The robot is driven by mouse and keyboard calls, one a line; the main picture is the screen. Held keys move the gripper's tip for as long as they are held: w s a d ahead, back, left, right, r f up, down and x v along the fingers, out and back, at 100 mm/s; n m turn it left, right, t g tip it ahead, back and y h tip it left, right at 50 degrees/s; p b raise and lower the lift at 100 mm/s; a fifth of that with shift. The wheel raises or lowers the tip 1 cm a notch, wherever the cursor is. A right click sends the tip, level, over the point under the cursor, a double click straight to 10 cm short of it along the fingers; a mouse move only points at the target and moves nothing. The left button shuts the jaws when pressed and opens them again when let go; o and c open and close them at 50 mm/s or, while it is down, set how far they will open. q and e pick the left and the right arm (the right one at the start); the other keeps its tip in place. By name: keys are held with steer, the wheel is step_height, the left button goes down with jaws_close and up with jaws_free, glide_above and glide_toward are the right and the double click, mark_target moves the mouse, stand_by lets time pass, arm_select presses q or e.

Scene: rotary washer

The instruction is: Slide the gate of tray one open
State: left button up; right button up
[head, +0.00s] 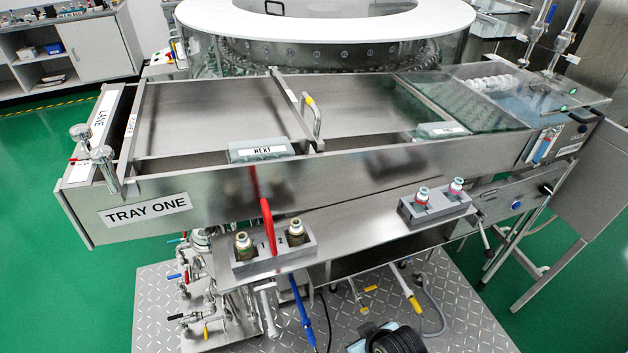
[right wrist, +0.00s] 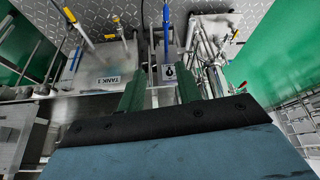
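Tray one (head: 240,205) is a long steel tray across the head view, with a "TRAY ONE" label at its left front. An upright steel handle (head: 318,122) with a yellow spot stands at a crosswise divider (head: 292,100) near the tray's middle. This looks like the gate, and the divider lies across the tray. No gripper is near it. My right gripper (right wrist: 160,90) shows in the right wrist view with two dark green fingers apart and nothing between them. It faces pipes and valves low down. My left gripper is not in view.
A red handle (head: 267,225) rises in front of the tray. Two grey blocks with bottles, left (head: 272,252) and right (head: 436,207), sit on the front ledge. A "NEXT" sign (head: 261,150) lies inside the tray. Valves and pipes (head: 200,285) stand below.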

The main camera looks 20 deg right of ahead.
steer(key=w+r+t, duration=0.2)
steer(key=w+r, duration=0.1)
steer(key=r, duration=1.3)
steer(key=t, duration=1.1)
glide_toward(318, 114)
steer(key=shift+m, duration=0.4)
steer(key=w, duration=0.6)
steer(key=w+p, duration=0.1)
steer(key=w, duration=0.6)
steer(key=shift+a+r, duration=0.1)
steer(key=shift+a, duration=0.1)
steer(key=shift+c, duration=0.2)
jaws_close()
